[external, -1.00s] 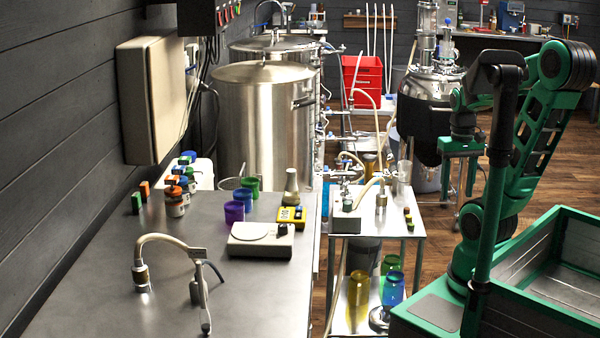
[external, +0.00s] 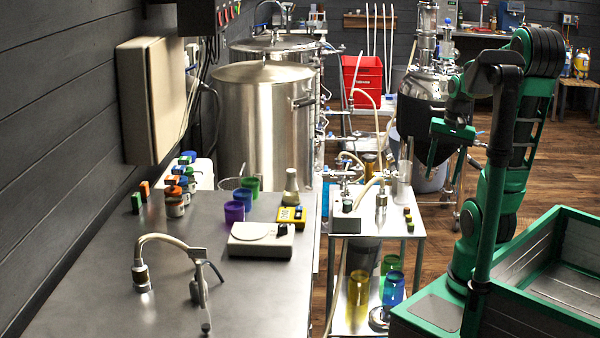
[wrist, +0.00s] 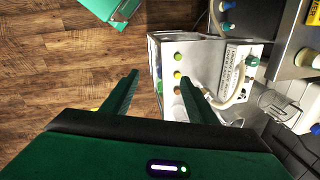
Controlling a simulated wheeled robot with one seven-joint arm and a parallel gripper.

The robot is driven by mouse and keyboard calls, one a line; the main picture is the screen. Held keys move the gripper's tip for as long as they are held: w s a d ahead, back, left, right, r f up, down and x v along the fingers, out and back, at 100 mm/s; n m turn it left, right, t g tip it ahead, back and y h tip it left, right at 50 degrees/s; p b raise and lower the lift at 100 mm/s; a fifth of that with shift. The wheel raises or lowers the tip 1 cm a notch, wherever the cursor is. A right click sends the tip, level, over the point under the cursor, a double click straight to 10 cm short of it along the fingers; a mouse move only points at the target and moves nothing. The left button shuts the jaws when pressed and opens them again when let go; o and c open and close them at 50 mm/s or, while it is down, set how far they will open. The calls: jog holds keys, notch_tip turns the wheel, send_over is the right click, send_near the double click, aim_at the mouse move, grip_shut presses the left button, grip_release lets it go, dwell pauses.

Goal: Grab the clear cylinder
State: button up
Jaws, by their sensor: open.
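The clear cylinder (external: 404,186) stands upright near the back right edge of the small steel table (external: 395,228). My gripper (external: 443,170) is open and empty in the external view, above and to the right of the cylinder and apart from it. Its two fingers point downward. In the wrist view, my gripper (wrist: 157,78) shows its two green fingers spread over the wood floor and the table's edge. I cannot make out the cylinder clearly in the wrist view.
A hose fitting (external: 381,203) and small coloured blocks (external: 407,214) share the tabletop with the cylinder. Coloured beakers (external: 393,288) sit on the lower shelf. A large dark-jacketed vessel (external: 430,115) stands behind my gripper.

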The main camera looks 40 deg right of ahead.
jog(key=w+d+f+m+t+y, duration=0.2)
jog(key=w+f+m, duration=0.1)
jog(key=w+m, duration=0.35)
jog(key=w+d+r+m+t+y, duration=0.3)
jog(key=w+d+r+m+t, duration=0.4)
jog(key=m, duration=0.6)
jog(key=t, duration=0.2)
send_over(405, 201)
jog(key=f, duration=1.6)
jog(key=shift+w+d+f, duration=0.15)
jog(key=shift+w+d, duration=0.1)
jog(key=shift+d, duration=0.15)
jog(key=shift+d+x, duration=0.15)
jog(key=shift+x, duration=1.15)
jog(key=shift+d+x, duration=0.2)
jog(key=shift+x, duration=1.15)
jog(key=shift+w+f, duration=0.1)
jog(key=shift+f, duration=0.05)
